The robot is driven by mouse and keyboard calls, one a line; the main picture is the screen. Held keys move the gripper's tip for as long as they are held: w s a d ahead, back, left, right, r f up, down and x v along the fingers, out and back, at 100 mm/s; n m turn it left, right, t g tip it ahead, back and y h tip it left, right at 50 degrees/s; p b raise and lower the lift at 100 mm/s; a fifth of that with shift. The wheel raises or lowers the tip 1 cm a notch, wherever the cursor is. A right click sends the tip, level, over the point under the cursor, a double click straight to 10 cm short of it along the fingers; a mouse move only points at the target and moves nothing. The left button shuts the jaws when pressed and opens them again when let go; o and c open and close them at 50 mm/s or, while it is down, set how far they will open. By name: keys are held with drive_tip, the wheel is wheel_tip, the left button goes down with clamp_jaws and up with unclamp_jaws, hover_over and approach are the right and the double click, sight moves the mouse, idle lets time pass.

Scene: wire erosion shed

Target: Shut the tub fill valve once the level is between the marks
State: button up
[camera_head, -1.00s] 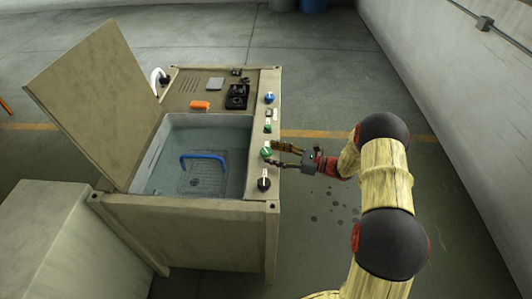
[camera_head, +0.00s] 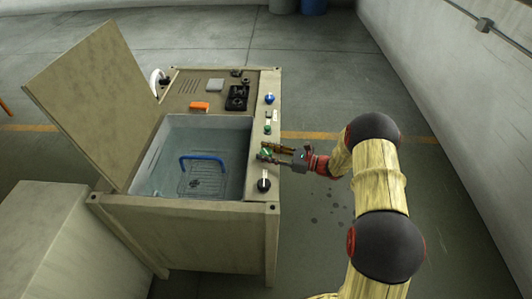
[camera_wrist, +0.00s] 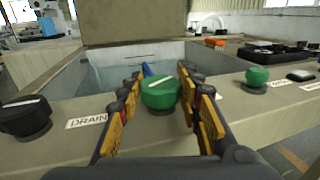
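The tub (camera_head: 150,160) is open and holds clear water over a grated floor; it also shows in the wrist view (camera_wrist: 110,62). I cannot make out the level marks clearly. A green knob (camera_wrist: 160,95) with a pale line on top sits on the tub's right-hand ledge; its label is hidden. My gripper (camera_wrist: 158,98) is open around this knob, one finger on each side, with small gaps visible. In the head view my gripper (camera_head: 270,153) reaches the ledge from the right and partly covers the knob.
A black knob (camera_wrist: 25,117) labelled DRAIN is beside it. A second green knob (camera_wrist: 256,78) and a blue knob (camera_head: 269,98) are farther along the ledge. The raised lid (camera_head: 85,100) stands at left. An orange block (camera_head: 199,106) lies behind the tub. Floor at right is clear.

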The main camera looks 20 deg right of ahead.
drive_tip(key=c, duration=0.6)
drive_tip(key=shift+t, duration=0.3)
drive_tip(key=shift+r+m+t+h+p, duration=0.1)
drive_tip(key=shift+m+t+h+p, duration=0.8)
drive_tip(key=shift+m+t+h, duration=0.15)
drive_tip(key=shift+m+t+h+p, duration=0.55)
drive_tip(key=shift+m+t+h, duration=1.2)
drive_tip(key=shift+h, duration=0.5)
drive_tip(key=shift+m+h, duration=0.3)
drive_tip(key=o, duration=1.2)
